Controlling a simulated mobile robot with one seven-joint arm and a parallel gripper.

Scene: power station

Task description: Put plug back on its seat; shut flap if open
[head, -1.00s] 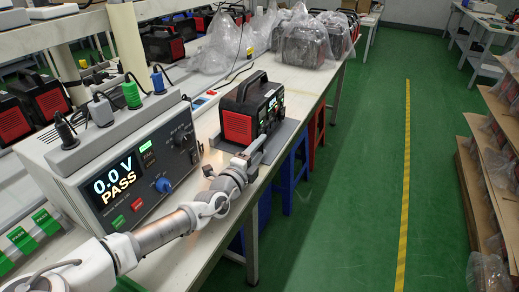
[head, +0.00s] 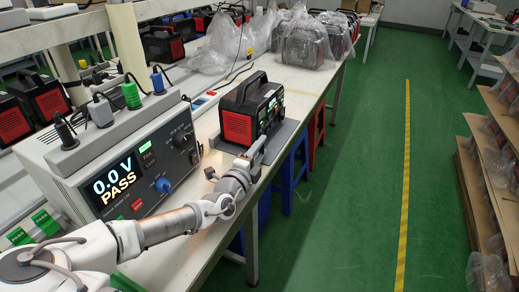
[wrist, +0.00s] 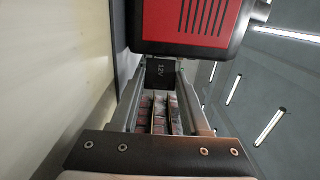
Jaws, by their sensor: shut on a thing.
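My gripper (head: 262,147) is beside the near side of the red and black power station (head: 240,128), which stands on the bench. In the wrist view my gripper (wrist: 160,62) is shut on a small black plug marked 12V (wrist: 160,74). The power station's red panel (wrist: 195,18) fills the top of that view, close to the plug; I cannot tell whether they touch. The plug is too small to make out in the head view. On top of the grey tester a strip (head: 120,115) holds a black, a grey, a green and a blue plug (head: 158,80). I cannot make out any flap.
The tester (head: 150,165) reads 0.0 V PASS and stands left of my arm. A grey plate (head: 283,137) lies under the power station. Bagged units (head: 305,45) stand farther along the bench. Blue stools (head: 290,175) are under its edge; the green floor to the right is clear.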

